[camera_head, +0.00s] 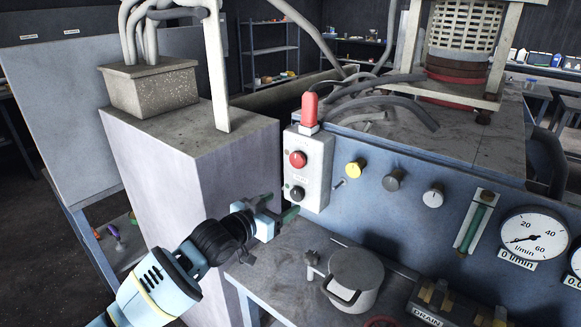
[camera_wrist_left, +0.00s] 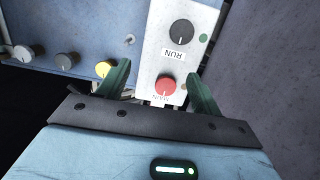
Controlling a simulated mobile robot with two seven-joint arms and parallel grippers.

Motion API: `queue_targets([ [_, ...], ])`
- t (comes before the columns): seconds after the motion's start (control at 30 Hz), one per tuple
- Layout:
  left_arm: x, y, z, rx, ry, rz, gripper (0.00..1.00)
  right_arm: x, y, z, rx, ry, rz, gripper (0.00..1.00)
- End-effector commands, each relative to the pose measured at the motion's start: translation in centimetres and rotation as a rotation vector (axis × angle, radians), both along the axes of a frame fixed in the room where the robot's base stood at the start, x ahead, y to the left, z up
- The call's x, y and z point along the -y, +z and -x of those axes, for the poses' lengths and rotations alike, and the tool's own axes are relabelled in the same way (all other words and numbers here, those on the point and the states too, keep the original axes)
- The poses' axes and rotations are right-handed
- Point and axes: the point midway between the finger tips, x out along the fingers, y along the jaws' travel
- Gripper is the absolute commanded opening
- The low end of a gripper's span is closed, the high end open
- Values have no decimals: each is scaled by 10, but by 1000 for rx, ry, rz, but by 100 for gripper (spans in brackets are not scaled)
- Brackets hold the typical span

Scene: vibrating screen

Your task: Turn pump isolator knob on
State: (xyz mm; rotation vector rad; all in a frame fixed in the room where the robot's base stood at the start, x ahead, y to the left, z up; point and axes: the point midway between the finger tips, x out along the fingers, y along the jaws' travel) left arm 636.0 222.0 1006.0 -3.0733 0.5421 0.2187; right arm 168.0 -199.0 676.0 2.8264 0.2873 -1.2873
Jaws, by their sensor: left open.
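A white control box (camera_head: 314,170) carries a red knob (camera_head: 298,159) above a black knob (camera_head: 297,193). I cannot tell which of the knobs is the pump isolator. In the left wrist view the box is turned over: the black knob (camera_wrist_left: 181,32), with a RUN label beside it, is above the red knob (camera_wrist_left: 165,85). My left gripper (camera_head: 279,205) is open and empty, close to the box's lower left, by the black knob. In the left wrist view its green fingers (camera_wrist_left: 158,85) appear on either side of the red knob, with no contact visible. My right gripper is not in view.
The blue panel holds a yellow knob (camera_head: 354,169), a dark grey knob (camera_head: 393,180) and a light grey knob (camera_head: 433,197). A lidded metal pot (camera_head: 354,275) stands on the bench below. A grey cabinet (camera_head: 190,190) stands to the left of the box.

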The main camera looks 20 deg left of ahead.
Motion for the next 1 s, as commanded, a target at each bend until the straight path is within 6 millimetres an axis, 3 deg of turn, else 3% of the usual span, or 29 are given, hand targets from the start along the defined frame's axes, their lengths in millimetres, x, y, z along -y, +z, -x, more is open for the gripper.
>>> queue_targets([
  [0.03, -7, 21, -12, 41, 2, 7, 65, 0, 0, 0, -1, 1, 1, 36],
  [0.1, -12, 41, -23, 82, 2, 19, 65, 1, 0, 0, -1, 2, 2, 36],
  [0.23, -18, 63, -32, 127, 1, 34, 65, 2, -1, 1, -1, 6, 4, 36],
  [0.57, -17, 67, -39, 136, 0, 39, 65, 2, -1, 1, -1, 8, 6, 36],
  [1.0, 2, 66, -90, 134, 0, 39, 65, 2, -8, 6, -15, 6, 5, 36],
])
